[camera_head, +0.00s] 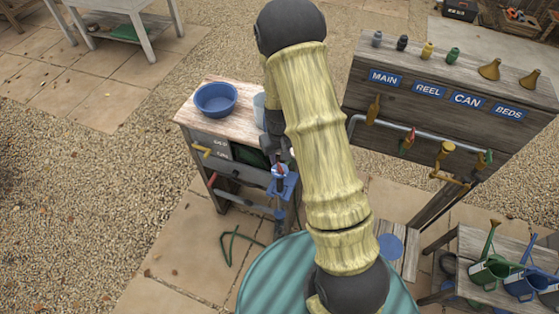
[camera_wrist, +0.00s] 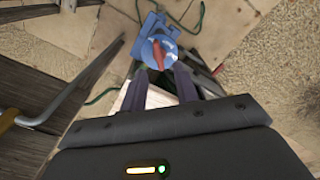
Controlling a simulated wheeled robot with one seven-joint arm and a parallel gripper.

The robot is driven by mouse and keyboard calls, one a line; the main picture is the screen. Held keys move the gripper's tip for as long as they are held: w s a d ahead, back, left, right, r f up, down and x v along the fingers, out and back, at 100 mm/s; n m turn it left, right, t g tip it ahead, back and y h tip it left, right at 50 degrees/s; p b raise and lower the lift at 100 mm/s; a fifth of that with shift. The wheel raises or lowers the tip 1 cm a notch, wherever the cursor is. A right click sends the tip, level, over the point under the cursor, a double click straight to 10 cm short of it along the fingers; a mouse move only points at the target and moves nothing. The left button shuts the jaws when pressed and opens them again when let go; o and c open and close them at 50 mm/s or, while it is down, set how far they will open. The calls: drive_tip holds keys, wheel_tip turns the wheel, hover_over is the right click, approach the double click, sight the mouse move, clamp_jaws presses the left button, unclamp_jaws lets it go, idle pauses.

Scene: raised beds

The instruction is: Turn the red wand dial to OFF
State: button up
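The wand dial is a round blue knob (camera_wrist: 157,50) with a red pointer (camera_wrist: 167,50), set on a blue bracket. In the wrist view it lies just beyond my fingertips, and the pointer slants from upper left to lower right. In the head view the blue dial body (camera_head: 283,183) shows at the right front of the small wooden stand, with a bit of red on top. My gripper (camera_wrist: 160,72) is open, its two dark fingers apart with no dial between them. I cannot tell whether a fingertip touches the knob. No OFF mark is legible. My arm hides part of the stand.
The wooden stand carries a blue bowl (camera_head: 216,98) and levers. A valve board (camera_head: 440,130) with a pipe and taps stands right. A green hose (camera_head: 228,247) lies on the paving. Watering cans (camera_head: 492,270) stand on a bench at lower right.

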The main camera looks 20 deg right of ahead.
sight(280, 165)
drive_tip(key=shift+f+p, duration=0.4)
drive_tip(key=shift+f, duration=1.55)
drive_tip(key=shift+c, duration=0.2)
clamp_jaws()
